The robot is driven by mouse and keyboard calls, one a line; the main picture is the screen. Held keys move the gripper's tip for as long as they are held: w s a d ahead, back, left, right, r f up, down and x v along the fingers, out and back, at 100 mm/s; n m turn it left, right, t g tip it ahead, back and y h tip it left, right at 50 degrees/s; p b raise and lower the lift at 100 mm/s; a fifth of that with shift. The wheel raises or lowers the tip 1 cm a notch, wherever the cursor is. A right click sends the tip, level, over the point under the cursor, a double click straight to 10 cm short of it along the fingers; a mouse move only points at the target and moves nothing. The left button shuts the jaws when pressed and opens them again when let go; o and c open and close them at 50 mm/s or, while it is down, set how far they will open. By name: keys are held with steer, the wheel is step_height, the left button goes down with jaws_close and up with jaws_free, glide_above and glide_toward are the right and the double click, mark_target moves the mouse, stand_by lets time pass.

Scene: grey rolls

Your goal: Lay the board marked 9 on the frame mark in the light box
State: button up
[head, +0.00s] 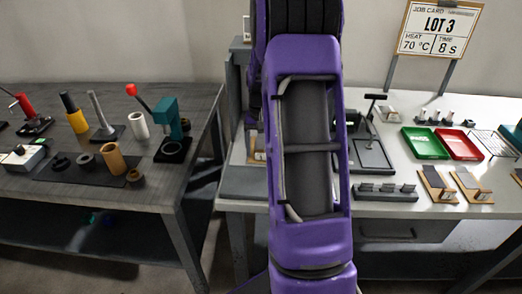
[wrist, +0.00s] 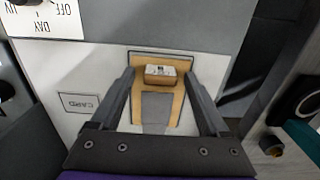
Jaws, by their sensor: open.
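In the wrist view a tan board (wrist: 173,105) with a grey panel lies flat on a white surface. A small pale block (wrist: 160,74) stands at its far end; the block's marking is too small to read. My gripper (wrist: 158,74) is open, with one finger on each side of the board. I cannot tell whether the fingers touch it. In the head view my arm hides most of this place.
A smaller outline marked CARD (wrist: 77,103) lies left of the board. A switch label (wrist: 47,18) with OFF, DAY and UV is at the upper left. Other tan boards (head: 438,186) stand on the right bench beside green (head: 425,143) and red (head: 459,144) trays.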

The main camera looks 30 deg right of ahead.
step_height(320, 180, up, 12)
steer(key=p, duration=0.1)
steer(key=shift+f+p, duration=0.15)
steer(key=shift+p, duration=0.25)
